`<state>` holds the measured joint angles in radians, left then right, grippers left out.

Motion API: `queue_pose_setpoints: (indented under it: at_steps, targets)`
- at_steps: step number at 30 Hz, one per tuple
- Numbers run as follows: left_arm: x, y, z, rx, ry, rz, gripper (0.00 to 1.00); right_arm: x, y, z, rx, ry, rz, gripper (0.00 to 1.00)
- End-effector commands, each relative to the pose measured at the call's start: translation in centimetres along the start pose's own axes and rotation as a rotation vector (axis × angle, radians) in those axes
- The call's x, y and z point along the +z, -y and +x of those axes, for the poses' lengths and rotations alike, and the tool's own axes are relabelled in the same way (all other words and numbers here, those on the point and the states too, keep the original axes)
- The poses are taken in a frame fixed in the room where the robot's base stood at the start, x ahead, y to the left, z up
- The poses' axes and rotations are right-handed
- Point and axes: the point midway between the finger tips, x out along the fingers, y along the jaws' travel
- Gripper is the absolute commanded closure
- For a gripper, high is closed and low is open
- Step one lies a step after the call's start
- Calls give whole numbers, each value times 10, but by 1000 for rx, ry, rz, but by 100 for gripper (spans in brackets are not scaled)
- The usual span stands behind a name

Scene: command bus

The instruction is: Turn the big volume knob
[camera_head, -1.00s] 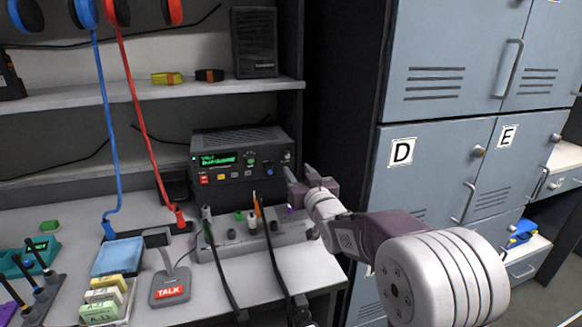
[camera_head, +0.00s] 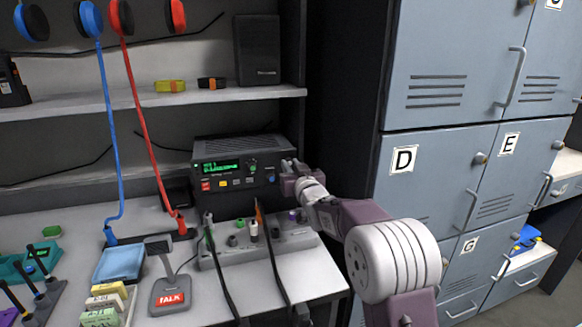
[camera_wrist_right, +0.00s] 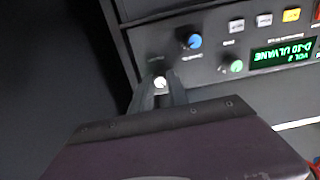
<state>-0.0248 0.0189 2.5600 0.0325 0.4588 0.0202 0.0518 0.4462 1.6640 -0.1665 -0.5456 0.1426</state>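The black radio (camera_head: 240,176) with a green lit display stands at the back of the desk, below the shelf. Its front carries a green knob (camera_wrist_right: 235,66), a blue knob (camera_wrist_right: 192,41) and a pale silver knob (camera_wrist_right: 160,82); their labels are too blurred to read. My right gripper (camera_head: 288,165) is at the radio's right front edge and hides the silver knob in the head view. In the right wrist view, its two fingers (camera_wrist_right: 160,88) stand on either side of the silver knob. I cannot tell whether they touch it. My left gripper is out of view.
A grey panel (camera_head: 292,241) with plugs and dark cables lies in front of the radio. A microphone base (camera_head: 170,297) marked TALK stands to its left. Blue-grey lockers (camera_head: 440,70) rise close to the right of my right arm.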

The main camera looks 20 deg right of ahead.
Motion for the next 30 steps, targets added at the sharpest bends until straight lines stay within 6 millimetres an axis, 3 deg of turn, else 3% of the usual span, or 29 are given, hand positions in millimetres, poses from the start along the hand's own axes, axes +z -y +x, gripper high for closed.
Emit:
queue_pose_setpoints:
  at_steps: [14,30]
  targets:
    - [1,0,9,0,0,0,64,2,0,0,0,0,-94,100]
    - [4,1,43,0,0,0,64,3,-1,0,0,-2,-546,100]
